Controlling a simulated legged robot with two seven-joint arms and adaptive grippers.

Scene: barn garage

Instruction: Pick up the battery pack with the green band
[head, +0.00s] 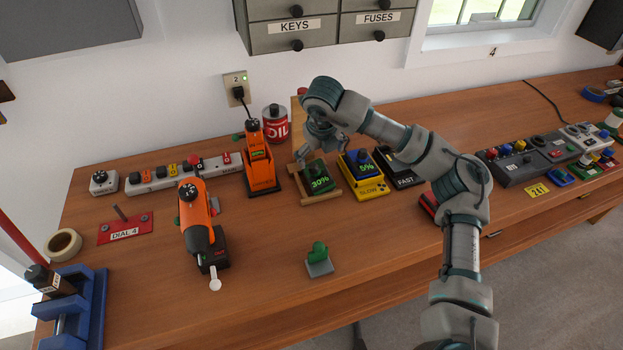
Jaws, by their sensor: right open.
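A dark battery pack with green on it and a green "30%" reading (319,181) sits in a small wooden tray (333,200) near the middle of the bench. My right gripper (318,153) is open just above and behind this pack. I cannot tell whether the fingers touch it. Another pack with a blue top and a "5%" reading (364,168) sits on the yellow charger marked SLOW (371,191), right of the tray. My left gripper is not in view.
A black FAST charger (405,180) stands right of the yellow one, partly behind my arm. An orange tool (259,165) and a red oil can (275,124) stand left. An orange drill (195,222) and a green knob on a grey plate (318,257) are nearer.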

